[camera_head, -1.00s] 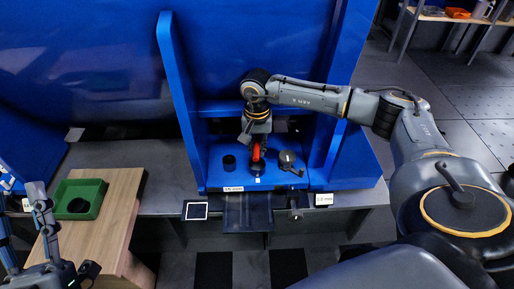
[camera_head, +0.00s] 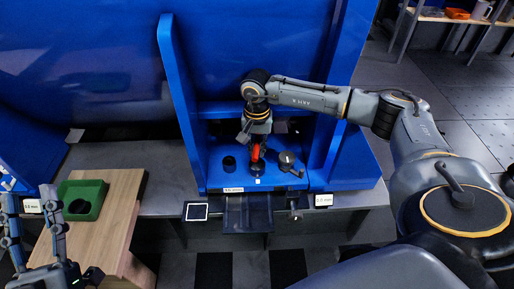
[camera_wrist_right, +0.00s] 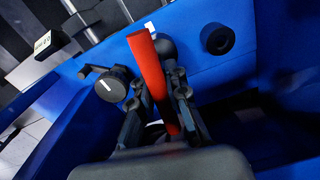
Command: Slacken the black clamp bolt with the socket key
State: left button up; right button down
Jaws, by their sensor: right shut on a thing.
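My right gripper (camera_head: 257,145) is inside the blue bay, pointing down, shut on the red-handled socket key (camera_head: 255,153). In the right wrist view the red handle (camera_wrist_right: 150,75) stands between the fingers (camera_wrist_right: 158,108). A dark round part (camera_head: 257,168) is directly below the key in the head view; I cannot tell whether it is the clamp bolt or whether the socket is seated on it. The gripper and key hide the contact. My left gripper (camera_head: 30,203) is open and empty at the lower left, beside the green tray.
A black round knob with a lever (camera_head: 287,160) stands right of the key; a black cylinder (camera_head: 229,163) stands left. Blue side walls (camera_head: 180,110) flank the bay. The green tray (camera_head: 98,188), holding a dark round piece, is on the wooden board (camera_head: 118,225).

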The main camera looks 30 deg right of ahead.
aim_at(257, 143)
jog(key=shift+r+p, duration=0.3)
jog(key=shift+r, duration=0.2)
jog(key=shift+r+p, duration=0.35)
jog(key=shift+r, duration=0.15)
jog(key=shift+r+p, duration=0.35)
jog(key=shift+r, duration=0.5)
jog(key=shift+r+p, duration=0.5)
jog(key=shift+p, duration=0.1)
jog(key=shift+r+p, duration=0.3)
jog(key=shift+r, duration=0.15)
jog(key=shift+r+p, duration=0.35)
jog(key=shift+r, duration=0.1)
pick_arm(q)
jog(key=s+a+f+g+y, duration=0.1)
jog(key=a+f+g+y, duration=0.1)
jog(key=f+g, duration=0.4)
jog(key=s+a+f+g+y, duration=0.1)
jog(key=f+g, duration=0.6)
jog(key=f, duration=0.7)
jog(key=shift+s+a+n+y, duration=0.15)
jog(key=shift+a+n+y, duration=0.2)
jog(key=shift+y, duration=0.45)
pick_arm(e)
jog(key=shift+r, duration=0.35)
pick_arm(q)
jog(key=shift+s+d, duration=0.1)
